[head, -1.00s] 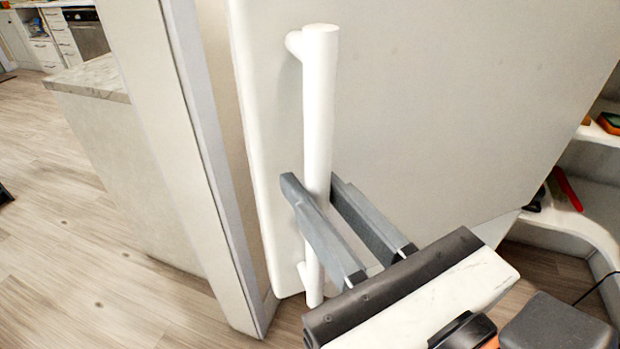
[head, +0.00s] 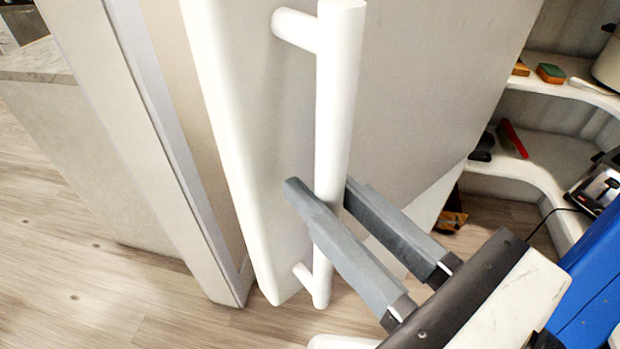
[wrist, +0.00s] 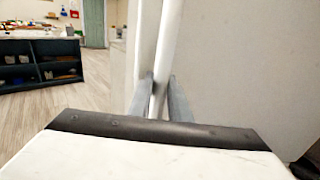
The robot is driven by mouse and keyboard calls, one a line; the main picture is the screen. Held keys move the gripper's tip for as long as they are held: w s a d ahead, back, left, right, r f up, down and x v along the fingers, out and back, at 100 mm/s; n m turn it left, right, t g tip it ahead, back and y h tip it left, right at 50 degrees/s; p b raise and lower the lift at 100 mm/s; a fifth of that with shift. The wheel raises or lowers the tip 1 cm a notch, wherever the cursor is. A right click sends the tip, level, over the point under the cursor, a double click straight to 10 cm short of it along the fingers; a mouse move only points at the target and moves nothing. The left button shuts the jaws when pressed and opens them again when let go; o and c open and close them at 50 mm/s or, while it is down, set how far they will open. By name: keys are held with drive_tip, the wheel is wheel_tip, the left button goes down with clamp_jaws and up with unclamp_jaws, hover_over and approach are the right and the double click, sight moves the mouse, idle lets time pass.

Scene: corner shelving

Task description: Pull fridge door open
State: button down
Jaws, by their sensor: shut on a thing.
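The white fridge door (head: 420,90) fills the upper middle of the head view, and its left edge stands out from the pale frame (head: 150,150) beside it. A white vertical bar handle (head: 338,100) is fixed to the door by a short post at each end. My gripper (head: 318,190) has one grey finger on each side of the lower part of the bar and is shut on it. In the wrist view the handle (wrist: 168,50) runs up from between the two fingers (wrist: 160,88). The fridge inside is hidden.
Curved white corner shelves (head: 550,165) stand at the right, with a toaster (head: 597,188), a red item (head: 513,138) and sponges on them. A marble-topped counter (head: 40,62) is at the left. Wooden floor (head: 90,270) is clear at lower left. The wrist view shows a dark open shelf unit (wrist: 40,62).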

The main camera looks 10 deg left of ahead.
drive_tip(key=s+d, duration=0.3)
drive_tip(key=d, duration=0.3)
drive_tip(key=shift+s, duration=0.4)
drive_tip(key=shift+d, duration=0.15)
idle(0.4)
drive_tip(key=c, duration=1.6)
unclamp_jaws()
drive_tip(key=shift+c, duration=0.2)
wheel_tip(320, 180, up, 10)
